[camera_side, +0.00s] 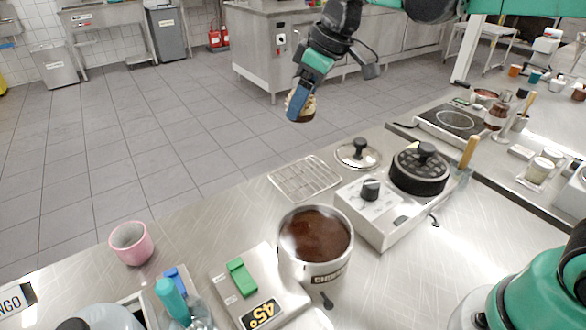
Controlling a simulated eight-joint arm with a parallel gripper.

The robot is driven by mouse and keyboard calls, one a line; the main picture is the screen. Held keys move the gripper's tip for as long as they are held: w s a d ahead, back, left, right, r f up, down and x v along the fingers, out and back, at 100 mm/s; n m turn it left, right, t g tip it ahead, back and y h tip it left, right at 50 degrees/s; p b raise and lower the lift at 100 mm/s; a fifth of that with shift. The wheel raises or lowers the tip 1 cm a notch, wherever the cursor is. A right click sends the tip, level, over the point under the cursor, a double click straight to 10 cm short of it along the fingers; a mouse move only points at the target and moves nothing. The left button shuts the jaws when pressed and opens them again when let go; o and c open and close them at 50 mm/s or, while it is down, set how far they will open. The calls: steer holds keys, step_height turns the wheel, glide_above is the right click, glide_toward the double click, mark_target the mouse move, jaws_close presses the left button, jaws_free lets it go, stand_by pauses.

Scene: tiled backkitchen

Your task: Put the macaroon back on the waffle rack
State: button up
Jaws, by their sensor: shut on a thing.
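My gripper (299,104) is shut on the macaroon (308,107), a small tan and brown piece partly hidden behind the blue finger. It is held in the air, appearing above and beyond the rack in the picture, with the floor behind it. The waffle rack (306,179) is a wire grid lying on the steel counter, left of the waffle iron. No object lies on it. My gripper is well apart from the rack.
A pot of chocolate (316,236) stands in front of the rack. The waffle iron (419,170) and a lid (358,153) are at its right. A pink cup (131,244) stands at the left. Bare counter lies left of the rack.

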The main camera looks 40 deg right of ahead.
steer(key=w+d+r+m, duration=0.2)
steer(key=w+d+r, duration=0.1)
steer(key=w+d, duration=0.1)
glide_above(301, 175)
steer(key=s, duration=0.1)
steer(key=f, duration=1.5)
steer(key=shift+d+f, duration=0.35)
steer(key=shift+f, duration=2.05)
steer(key=shift+f, duration=0.15)
steer(key=o, duration=1.2)
steer(key=shift+o, duration=0.2)
